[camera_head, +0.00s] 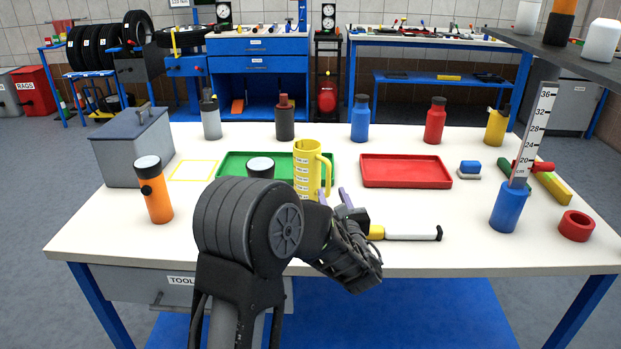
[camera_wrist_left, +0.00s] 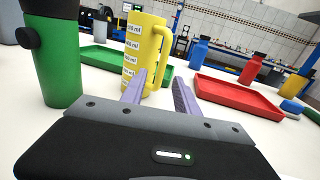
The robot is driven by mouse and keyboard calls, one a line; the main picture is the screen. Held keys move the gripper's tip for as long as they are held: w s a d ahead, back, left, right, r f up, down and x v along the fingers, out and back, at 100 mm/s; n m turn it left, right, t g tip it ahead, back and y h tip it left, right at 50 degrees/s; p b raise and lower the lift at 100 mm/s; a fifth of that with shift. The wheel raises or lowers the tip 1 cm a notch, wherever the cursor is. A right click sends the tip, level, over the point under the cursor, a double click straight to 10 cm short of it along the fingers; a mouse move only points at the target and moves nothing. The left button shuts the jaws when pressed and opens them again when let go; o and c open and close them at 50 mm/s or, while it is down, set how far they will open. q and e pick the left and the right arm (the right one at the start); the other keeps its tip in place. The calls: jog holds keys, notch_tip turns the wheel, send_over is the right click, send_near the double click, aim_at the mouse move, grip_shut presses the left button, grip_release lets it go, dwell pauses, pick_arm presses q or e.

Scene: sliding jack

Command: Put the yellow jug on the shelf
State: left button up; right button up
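The yellow jug (camera_head: 305,172) stands upright on the white table, at the right front corner of the green tray. Its handle points right, and measuring marks show on its side. It also shows in the left wrist view (camera_wrist_left: 146,50). My left gripper (camera_head: 335,196) is low over the table, just in front of the jug. In the left wrist view its two purple fingers (camera_wrist_left: 158,80) are spread apart with nothing between them. The jug is beyond the fingertips, slightly left of centre. A grey shelf (camera_head: 565,66) juts in at the upper right. My right gripper does not show.
A green flask (camera_wrist_left: 56,68) stands close on the left, mostly hidden behind my arm in the head view. An orange flask (camera_head: 157,200), grey box (camera_head: 133,152), red tray (camera_head: 405,171) and blue ruler holder (camera_head: 508,207) stand around. Several bottles line the back; others are on the shelf.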

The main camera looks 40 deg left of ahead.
aim_at(329, 186)
pick_arm(q)
jog(key=shift+w+a, duration=0.2)
jog(key=shift+x, duration=2.6)
grip_shut()
